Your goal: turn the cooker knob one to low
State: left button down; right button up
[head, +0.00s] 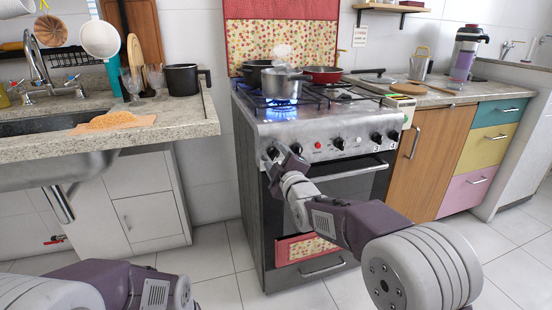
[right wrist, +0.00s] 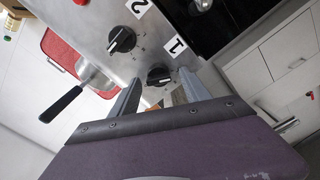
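The cooker (head: 320,190) stands in the middle of the head view, with black knobs along its steel front panel. Knob one (head: 272,153) is at the panel's left end. In the right wrist view, knob one (right wrist: 158,76) sits beside the "1" label, with knob two (right wrist: 122,40) farther along. My right gripper (right wrist: 160,80) is open, its fingertips at either side of knob one; I cannot tell if they touch it. In the head view, my right gripper (head: 273,163) partly covers the panel's left end. My left arm shows at the lower left, its gripper out of view.
A blue flame (head: 280,113) burns under the steel pot (head: 283,84) at the front left burner. A red pan (head: 325,75) and a dark pot stand behind. The oven handle (head: 350,173) runs below the knobs. The sink counter (head: 190,120) is at left.

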jog(key=shift+s+r, duration=0.1)
jog(key=shift+s+d, duration=0.15)
jog(key=shift+s, duration=0.2)
jog(key=p+v, duration=0.2)
jog(key=v, duration=0.6)
jog(key=shift+p, duration=0.3)
